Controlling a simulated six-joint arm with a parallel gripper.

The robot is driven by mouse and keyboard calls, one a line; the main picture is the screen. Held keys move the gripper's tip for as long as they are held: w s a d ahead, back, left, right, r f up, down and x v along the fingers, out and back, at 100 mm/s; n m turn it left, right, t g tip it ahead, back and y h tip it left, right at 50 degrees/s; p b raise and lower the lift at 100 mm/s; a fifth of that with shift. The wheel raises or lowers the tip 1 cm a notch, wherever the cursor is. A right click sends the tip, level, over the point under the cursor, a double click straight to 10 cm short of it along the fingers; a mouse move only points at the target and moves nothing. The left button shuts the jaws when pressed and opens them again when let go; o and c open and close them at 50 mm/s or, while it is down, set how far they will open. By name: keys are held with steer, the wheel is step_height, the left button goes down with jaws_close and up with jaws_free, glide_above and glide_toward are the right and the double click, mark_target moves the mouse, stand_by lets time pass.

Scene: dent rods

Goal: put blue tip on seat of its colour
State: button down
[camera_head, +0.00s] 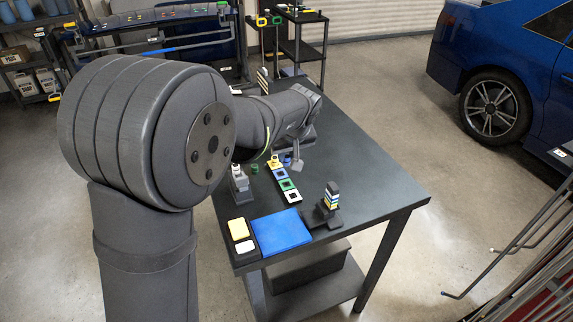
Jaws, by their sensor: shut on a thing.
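A strip of coloured square seats stands on the dark table: a yellow seat (274,161) at the far end, a blue seat (279,173), a green seat (287,185) and a white seat (292,196) at the near end. My gripper (291,162) is low over the table, just right of the strip's far end. It is shut on the small blue tip (286,160), which is partly hidden by the fingers. I cannot tell whether the tip touches anything below it. A small green piece (254,168) stands left of the strip.
A grey stand (239,184) is left of the strip. A dark stand with a striped stack (331,200) is at the right. A blue mat (281,233) and a tray with yellow and white blocks (240,238) lie in front. The table's right side (375,175) is clear.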

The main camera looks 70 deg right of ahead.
steer(key=shift+n, duration=0.3)
steer(key=w+d, duration=0.1)
steer(key=w+d+f, duration=0.1)
steer(key=w, duration=0.1)
steer(key=shift+d+f, duration=0.15)
steer(key=shift+d, duration=0.1)
steer(key=shift+f, duration=2.2)
steer(key=shift+f, duration=0.6)
steer(key=c, duration=1.1)
jaws_free()
steer(key=shift+v, duration=3.55)
steer(key=shift+d+f, duration=0.1)
steer(key=shift+f, duration=0.05)
steer(key=shift+x, duration=3.2)
